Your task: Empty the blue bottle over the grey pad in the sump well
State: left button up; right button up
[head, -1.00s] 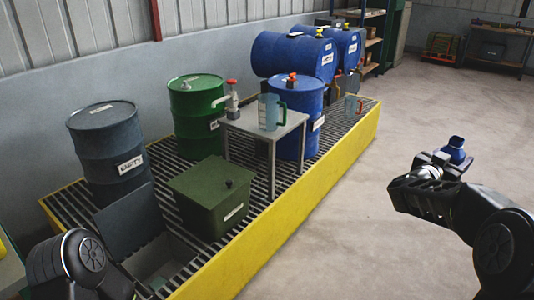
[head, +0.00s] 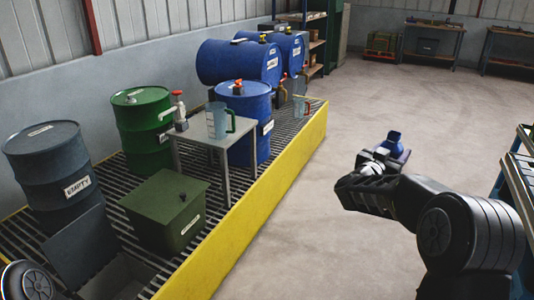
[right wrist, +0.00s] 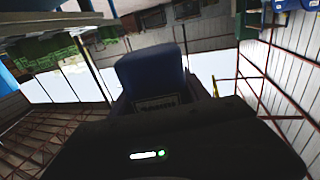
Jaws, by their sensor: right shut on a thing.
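The blue bottle (head: 395,141) is upright at the end of my right arm, over the open floor right of the yellow bund. My right gripper (head: 383,158) is shut on it. In the right wrist view the bottle (right wrist: 152,78) stands between the dark jaws, with part of a label showing. The sump well (head: 125,280) is an opening in the grating at the lower left, beside a raised dark lid, cut by the bottom edge. I cannot make out the grey pad in it now. Only a dark rounded part of my left arm shows at the lower left; its gripper is out of view.
A green box (head: 165,212) stands on the grating beside the well. Behind are a grey drum (head: 50,165), a green drum (head: 143,130), blue drums (head: 243,70) and a small table (head: 215,135) with a jug (head: 217,121). A blue-framed bench (head: 520,185) stands at right.

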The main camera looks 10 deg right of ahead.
pick_arm(q)
notch_tip(320, 180, up, 11)
jog(key=p, duration=1)
pick_arm(e)
jog(key=s+a+f+n+t+y, duration=0.2)
jog(key=a+y, duration=0.3)
jog(key=a, duration=0.5)
jog(key=s+a+f+n+t+y, duration=0.1)
jog(key=a+f+n+t+y, duration=0.1)
jog(key=a, duration=0.8)
jog(key=s+a+f+n+t+y, duration=0.2)
jog(key=a+n+y, duration=0.4)
jog(key=a, duration=0.4)
jog(key=shift+s+a+f+n+t+y, duration=0.3)
jog(key=shift+n+t+y, duration=0.1)
jog(key=shift+t+y, duration=0.35)
pick_arm(q)
jog(key=shift+c, duration=0.5)
